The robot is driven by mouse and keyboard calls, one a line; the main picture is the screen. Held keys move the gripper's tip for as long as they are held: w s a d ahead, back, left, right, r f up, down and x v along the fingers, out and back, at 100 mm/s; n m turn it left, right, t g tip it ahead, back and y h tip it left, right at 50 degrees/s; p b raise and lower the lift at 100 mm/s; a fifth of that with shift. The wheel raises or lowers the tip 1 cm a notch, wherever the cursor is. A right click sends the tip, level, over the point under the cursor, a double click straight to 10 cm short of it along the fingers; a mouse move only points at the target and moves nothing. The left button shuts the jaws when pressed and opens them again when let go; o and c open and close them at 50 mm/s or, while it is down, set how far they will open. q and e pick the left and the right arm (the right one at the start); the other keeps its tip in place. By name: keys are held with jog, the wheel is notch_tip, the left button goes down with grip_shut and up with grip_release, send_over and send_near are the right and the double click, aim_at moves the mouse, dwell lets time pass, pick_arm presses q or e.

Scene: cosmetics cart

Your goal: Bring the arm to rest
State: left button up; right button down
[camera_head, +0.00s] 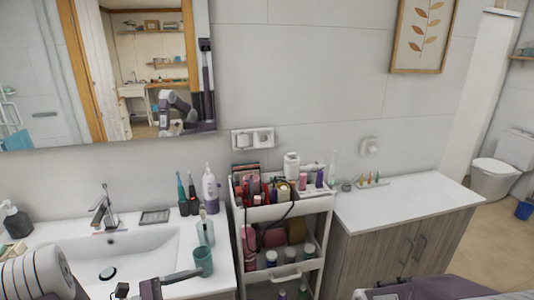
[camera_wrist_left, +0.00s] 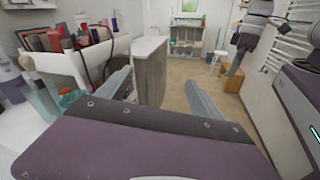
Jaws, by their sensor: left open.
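My left arm (camera_head: 40,275) comes in at the lower left of the head view, in front of the sink. My left gripper (camera_wrist_left: 158,98) is open, with its two fingers apart and nothing between them in the left wrist view. In the head view it is at the bottom edge and partly cut off. A purple and grey part of my right arm (camera_head: 425,289) shows at the bottom right of the head view.
A white cart (camera_head: 285,211) full of cosmetics stands between the sink counter (camera_head: 225,240) and a wooden cabinet (camera_head: 375,255). A teal cup (camera_head: 203,262) stands close to my left gripper in the head view. Open floor (camera_wrist_left: 185,80) lies beyond the cart in the wrist view.

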pick_arm(q)
jog(key=s+d+m+g, duration=0.6)
jog(key=d+g, duration=0.1)
jog(key=d, duration=0.2)
jog(key=s+d+f+m+g+y, duration=0.2)
jog(key=s+f+m+g+y, duration=0.15)
jog(key=s+m+y, duration=0.5)
jog(key=w+a+f+m+t+y, duration=0.1)
jog(key=a+f+m+t+y, duration=0.1)
jog(key=a, duration=0.3)
jog(key=w+a+f+m+t+y, duration=0.1)
jog(key=a+f+m+t+y, duration=0.1)
jog(key=a, duration=0.4)
jog(key=shift+w+f+m+y, duration=0.25)
jog(key=shift+f+m+y, duration=0.2)
jog(key=shift+m+y, duration=0.7)
jog(key=shift+s+a, duration=0.15)
jog(key=shift+a, duration=0.05)
pick_arm(e)
jog(key=shift+s+a, duration=0.1)
jog(key=shift+s, duration=0.1)
jog(key=shift+w, duration=0.15)
